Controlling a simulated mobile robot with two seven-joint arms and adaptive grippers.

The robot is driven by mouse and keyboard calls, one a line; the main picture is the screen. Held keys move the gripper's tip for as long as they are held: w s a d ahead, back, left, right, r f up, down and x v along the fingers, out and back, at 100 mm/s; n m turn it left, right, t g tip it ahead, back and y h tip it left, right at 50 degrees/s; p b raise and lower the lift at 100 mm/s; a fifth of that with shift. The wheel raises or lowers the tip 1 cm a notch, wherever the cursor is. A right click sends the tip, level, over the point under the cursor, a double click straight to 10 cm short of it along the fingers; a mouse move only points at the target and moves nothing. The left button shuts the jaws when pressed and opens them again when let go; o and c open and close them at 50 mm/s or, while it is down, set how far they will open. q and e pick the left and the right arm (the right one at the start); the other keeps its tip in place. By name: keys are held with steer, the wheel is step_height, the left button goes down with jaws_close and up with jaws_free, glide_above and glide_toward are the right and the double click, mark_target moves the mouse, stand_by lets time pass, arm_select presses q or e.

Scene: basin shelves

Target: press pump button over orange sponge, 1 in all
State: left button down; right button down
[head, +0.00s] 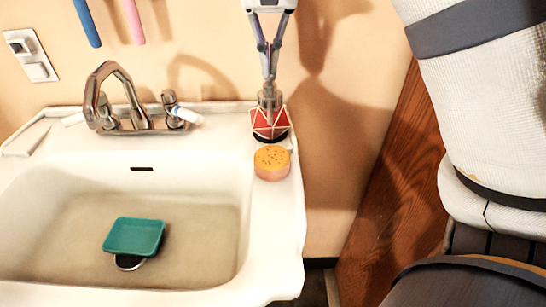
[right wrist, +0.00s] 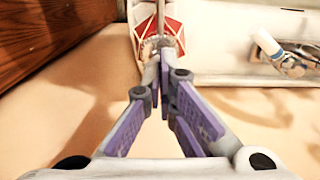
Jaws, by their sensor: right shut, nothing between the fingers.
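A red soap dispenser with white lines (head: 270,123) and a grey metal pump top (head: 269,97) stands on the back right corner of the sink ledge. It also shows at the top of the right wrist view (right wrist: 172,35). The round orange sponge (head: 272,162) lies on the ledge just in front of it. My right gripper (head: 268,82) points down with its fingers shut and empty, its tips right at the pump top. I cannot tell whether they touch it; the tips partly hide the pump in the wrist view. My left gripper is not in view.
The white sink (head: 215,140) has a metal faucet (head: 120,112) at its back. A teal dish (head: 135,237) lies in the basin. Blue (head: 87,22) and pink (head: 134,20) handles hang on the wall. A wooden panel (head: 390,190) stands right of the sink.

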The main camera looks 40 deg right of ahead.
steer(key=shift+f, duration=0.45)
steer(key=shift+r, duration=1.55)
steer(key=shift+r, duration=3)
